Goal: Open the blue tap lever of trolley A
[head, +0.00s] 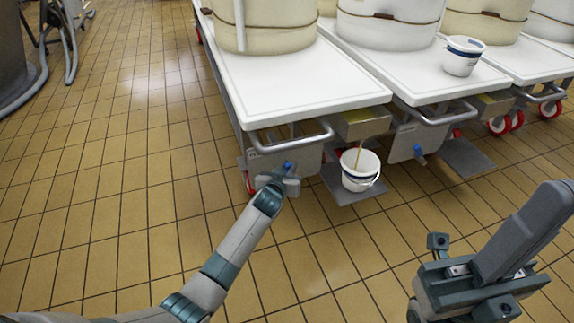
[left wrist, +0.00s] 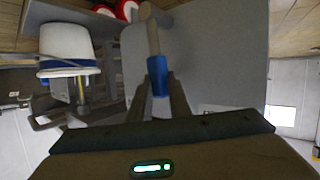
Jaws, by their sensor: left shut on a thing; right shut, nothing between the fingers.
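The blue tap lever (head: 288,166) is on the grey front plate of the left-hand trolley (head: 287,92). No letter is readable, so I cannot tell which trolley is A. My left gripper (head: 284,181) is at this lever, its wrist partly hiding it. In the left wrist view, upside down, the fingers (left wrist: 158,92) are closed on both sides of the blue lever (left wrist: 158,74). A thin yellowish stream runs from the outlet (head: 360,122) into a white bucket (head: 360,172); the bucket also shows in the left wrist view (left wrist: 66,42). My right gripper (head: 440,246) is shut and empty at lower right.
A second blue lever (head: 419,153) is on the neighbouring trolley (head: 392,72). Another white bucket (head: 462,57) stands on that trolley's top. A grey foot plate (head: 343,194) carries the filling bucket. Tiled floor (head: 120,190) is clear at left and in front.

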